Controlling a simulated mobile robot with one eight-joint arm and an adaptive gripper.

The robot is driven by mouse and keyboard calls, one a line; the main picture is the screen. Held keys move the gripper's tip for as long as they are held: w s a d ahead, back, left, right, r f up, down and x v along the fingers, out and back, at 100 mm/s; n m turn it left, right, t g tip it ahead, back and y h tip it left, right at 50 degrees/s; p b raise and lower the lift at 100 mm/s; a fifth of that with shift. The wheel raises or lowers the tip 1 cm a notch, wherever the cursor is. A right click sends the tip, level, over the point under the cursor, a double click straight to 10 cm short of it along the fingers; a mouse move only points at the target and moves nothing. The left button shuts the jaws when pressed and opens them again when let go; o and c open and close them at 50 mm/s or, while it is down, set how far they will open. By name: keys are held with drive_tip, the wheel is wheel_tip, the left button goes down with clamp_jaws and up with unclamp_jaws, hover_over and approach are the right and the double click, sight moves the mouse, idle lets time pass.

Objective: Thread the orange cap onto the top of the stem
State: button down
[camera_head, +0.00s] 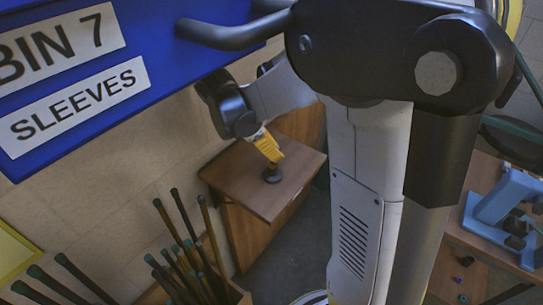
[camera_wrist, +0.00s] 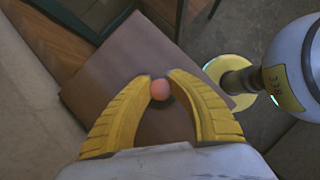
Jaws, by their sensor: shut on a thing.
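My gripper (camera_head: 268,147) has yellow fingers and points down over the small wooden table. In the wrist view, its fingertips (camera_wrist: 161,85) are shut on the round orange cap (camera_wrist: 160,90). The cap cannot be made out in the head view. A short dark stem (camera_head: 272,168) with a round dark base stands on the tabletop (camera_head: 230,180), directly under the fingertips. The stem is hidden behind the cap and fingers in the wrist view. I cannot tell whether the cap touches the stem top or is just above it.
A blue bin (camera_head: 150,90) labelled "BIN 7 SLEEVES" fills the upper left. Several dark-tipped rods (camera_head: 185,255) stand in a box at the lower front. A blue fixture (camera_head: 500,200) sits on another table at the right. The small tabletop is bare around the stem.

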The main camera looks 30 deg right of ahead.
drive_tip(key=m+g, duration=0.1)
drive_tip(key=m, duration=0.2)
drive_tip(key=m+g+y, duration=0.1)
drive_tip(key=m, duration=0.1)
drive_tip(key=shift+s+m+g, duration=0.2)
drive_tip(key=shift+m+g, duration=0.1)
drive_tip(key=shift+m, duration=0.1)
drive_tip(key=c, duration=1.2)
unclamp_jaws()
drive_tip(key=shift+s+d+y, duration=0.1)
drive_tip(key=shift+d+y, duration=0.05)
drive_tip(key=shift+y, duration=0.25)
drive_tip(key=shift+c, duration=0.2)
